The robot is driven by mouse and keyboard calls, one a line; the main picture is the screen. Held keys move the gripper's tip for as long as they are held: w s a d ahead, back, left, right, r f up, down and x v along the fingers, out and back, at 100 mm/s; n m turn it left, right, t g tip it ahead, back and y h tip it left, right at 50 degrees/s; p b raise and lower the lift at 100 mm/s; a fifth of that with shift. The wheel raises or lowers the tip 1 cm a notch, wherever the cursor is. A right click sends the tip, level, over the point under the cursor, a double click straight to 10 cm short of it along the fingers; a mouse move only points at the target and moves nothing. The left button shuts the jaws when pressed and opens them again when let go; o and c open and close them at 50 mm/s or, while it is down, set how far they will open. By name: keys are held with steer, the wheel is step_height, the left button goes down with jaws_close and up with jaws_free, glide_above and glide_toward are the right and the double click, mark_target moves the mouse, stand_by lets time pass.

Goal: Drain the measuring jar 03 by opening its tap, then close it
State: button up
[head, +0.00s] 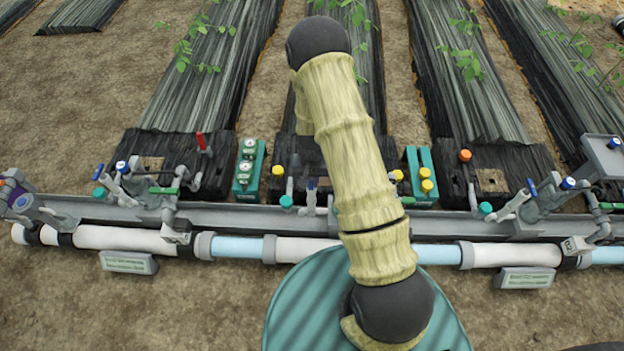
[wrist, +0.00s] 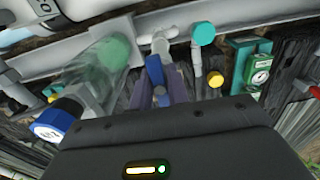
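In the wrist view, the measuring jar (wrist: 108,62) is a clear tilted cylinder, with green showing at its far end. A blue cap with a white face (wrist: 52,128) is at its near end; its marking is too blurred to read. Beside it, a tap with a blue lever (wrist: 155,72) sits on grey pipework. My gripper (wrist: 160,88) has purple fingers, one on each side of the lever, with a gap between them; contact is not clear. In the head view, a blue lever (head: 311,183) shows left of my arm, which hides the jar and gripper.
A teal knob (wrist: 203,33), a yellow knob (wrist: 216,79) and a gauge block (wrist: 258,70) are right of the lever in the wrist view. In the head view, a grey rail (head: 250,212) and white-and-blue pipe run across. Other jar assemblies stand left and right.

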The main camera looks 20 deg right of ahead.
jaws_close()
steer(key=n+p, duration=0.2)
steer(key=n, duration=0.2)
steer(key=shift+r+n, duration=0.15)
steer(key=shift+n, duration=0.15)
steer(key=n+p, duration=0.1)
steer(key=n, duration=0.3)
steer(key=shift+n+p, duration=0.35)
steer(key=shift+n, duration=0.05)
steer(key=n+p, duration=0.2)
steer(key=n, duration=0.4)
steer(key=n+p, duration=0.1)
steer(key=n, duration=0.2)
steer(key=shift+p, duration=0.3)
steer(key=shift+n, duration=0.5)
steer(key=shift+a, duration=0.15)
